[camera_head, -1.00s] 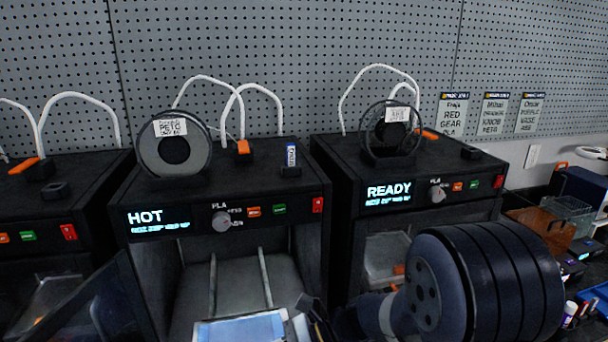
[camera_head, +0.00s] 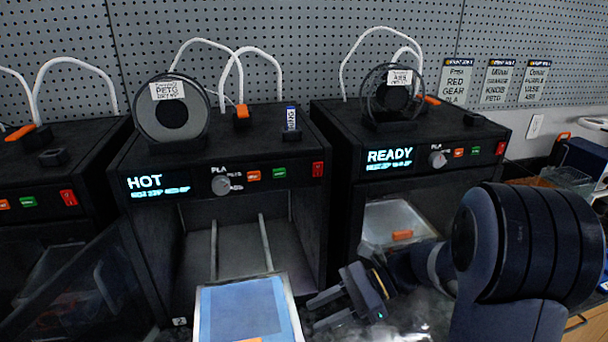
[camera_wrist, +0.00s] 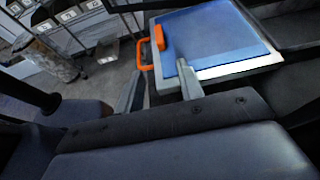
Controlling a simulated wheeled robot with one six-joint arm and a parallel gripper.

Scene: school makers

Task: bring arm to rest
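My gripper (camera_head: 328,308) is to the right of a blue-topped plate (camera_head: 243,308) in the head view, with its fingers pointing left toward the plate's edge. In the wrist view the two fingers of my gripper (camera_wrist: 160,88) stand apart with nothing held between them. The blue plate (camera_wrist: 210,35) lies beyond the fingertips there, with an orange piece (camera_wrist: 158,37) on its edge. My arm bends in from the lower right of the head view. Whether a fingertip touches the plate I cannot tell.
A printer reading HOT (camera_head: 150,205) has its door swung open at left. A printer reading READY (camera_head: 420,170) stands behind my arm, with an orange part (camera_head: 402,235) inside. Spools sit on top. Bins crowd the far right.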

